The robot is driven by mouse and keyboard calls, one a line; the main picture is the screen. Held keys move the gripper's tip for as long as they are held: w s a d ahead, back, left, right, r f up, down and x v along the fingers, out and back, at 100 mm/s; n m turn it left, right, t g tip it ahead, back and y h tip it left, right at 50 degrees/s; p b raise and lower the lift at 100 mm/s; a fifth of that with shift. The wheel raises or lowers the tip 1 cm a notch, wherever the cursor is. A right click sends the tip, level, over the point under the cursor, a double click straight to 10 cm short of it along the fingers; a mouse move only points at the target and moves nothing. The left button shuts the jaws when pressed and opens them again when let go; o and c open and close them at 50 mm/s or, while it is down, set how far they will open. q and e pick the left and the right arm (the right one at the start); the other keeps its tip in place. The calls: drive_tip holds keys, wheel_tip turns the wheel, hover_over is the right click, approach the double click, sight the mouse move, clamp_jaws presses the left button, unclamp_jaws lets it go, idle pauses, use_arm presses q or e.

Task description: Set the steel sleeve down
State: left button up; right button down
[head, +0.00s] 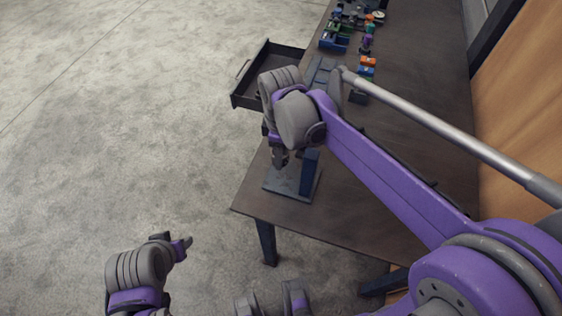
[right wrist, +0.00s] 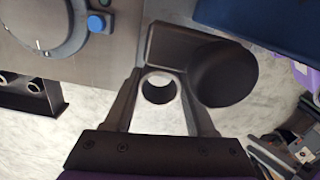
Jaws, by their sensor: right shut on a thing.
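The steel sleeve (right wrist: 158,101) shows in the right wrist view as a short tube seen end-on, with a round opening, between the two fingers of my right gripper (right wrist: 160,100). The gripper is shut on it. In the head view my right gripper (head: 280,158) points down near the table's left edge, close to a dark blue post on a grey base plate (head: 283,187). The sleeve cannot be made out there, hidden by the gripper and arm. My left gripper (head: 185,243) is low at the left, over the floor, away from the table; its jaws are unclear.
The brown table (head: 335,210) has free room right of the base plate. An open dark drawer (head: 243,88) juts from its left side. Small coloured parts (head: 367,62) stand at the far end. A dark round-ended block (right wrist: 225,75) is close beside the sleeve.

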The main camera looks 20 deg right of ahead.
drive_tip(key=shift+f, duration=2.2)
drive_tip(key=shift+f+b, duration=0.15)
drive_tip(key=shift+b, duration=0.2)
drive_tip(key=shift+c, duration=1.1)
unclamp_jaws()
drive_tip(key=shift+r, duration=0.3)
wheel_tip(320, 180, up, 12)
drive_tip(key=p, duration=0.1)
drive_tip(key=shift+f, duration=0.1)
